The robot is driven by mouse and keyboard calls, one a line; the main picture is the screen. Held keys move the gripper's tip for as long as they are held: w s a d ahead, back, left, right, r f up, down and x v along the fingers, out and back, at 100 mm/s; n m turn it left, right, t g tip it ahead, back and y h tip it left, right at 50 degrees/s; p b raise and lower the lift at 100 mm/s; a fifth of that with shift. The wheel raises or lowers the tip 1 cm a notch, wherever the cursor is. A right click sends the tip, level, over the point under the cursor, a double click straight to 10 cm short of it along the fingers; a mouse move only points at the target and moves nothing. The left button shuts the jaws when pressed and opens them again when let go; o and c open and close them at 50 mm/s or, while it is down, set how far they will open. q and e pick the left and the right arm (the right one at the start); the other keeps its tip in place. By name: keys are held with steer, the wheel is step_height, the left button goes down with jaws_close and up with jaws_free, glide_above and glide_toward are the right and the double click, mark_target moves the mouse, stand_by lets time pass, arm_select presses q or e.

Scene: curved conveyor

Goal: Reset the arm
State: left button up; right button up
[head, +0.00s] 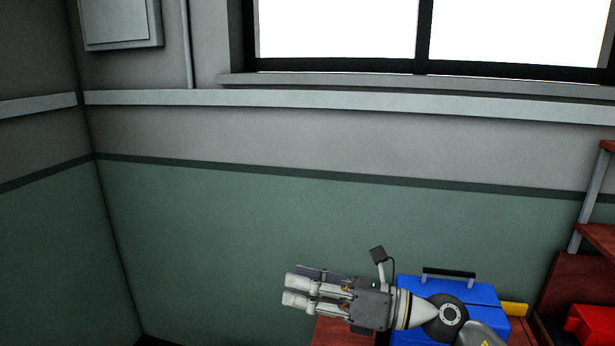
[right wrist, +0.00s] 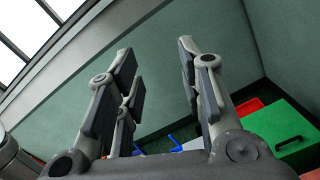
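My right gripper (head: 297,290) is at the bottom centre of the head view, raised in front of the green wall and pointing left. It also shows in the right wrist view (right wrist: 158,70), where its fingers stand apart with nothing between them. It is open and empty. My right arm comes in from the lower right of the head view, in front of a blue toolbox. My left gripper is in neither view.
The blue toolbox (head: 470,291) with a dark handle stands on a reddish-brown surface behind my arm. A red item (head: 590,327) and shelving (head: 600,238) are at the right. A green case (right wrist: 284,128) shows in the right wrist view. The left side is clear.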

steer(key=w+d+m+t+h, duration=0.2)
steer(key=d+m+t+h, duration=0.55)
steer(key=m+t, duration=1.05)
steer(key=s+d+f+m+g+h, duration=0.2)
steer(key=d+f+m+g+h, duration=0.25)
steer(key=f+m, duration=0.35)
steer(key=s+d+f+m+g+h, duration=0.25)
steer(key=d+f+m+h, duration=0.4)
steer(key=m, duration=0.35)
steer(key=s+d+f+m+g, duration=0.1)
steer(key=s+f+m+g, duration=0.4)
steer(key=s+f, duration=0.55)
steer(key=s+d+f+m+g, duration=0.25)
steer(key=s+f+g, duration=0.5)
steer(key=s, duration=0.55)
step_height(320, 180, down, 26)
steer(key=s+a+g, duration=0.1)
steer(key=s+g, duration=0.1)
steer(key=s, duration=0.1)
steer(key=s+d+f, duration=0.3)
steer(key=s+f, duration=1.3)
steer(key=shift+s+f+g+y, duration=0.25)
steer(key=shift+g+y, duration=0.1)
steer(key=shift+g, duration=0.1)
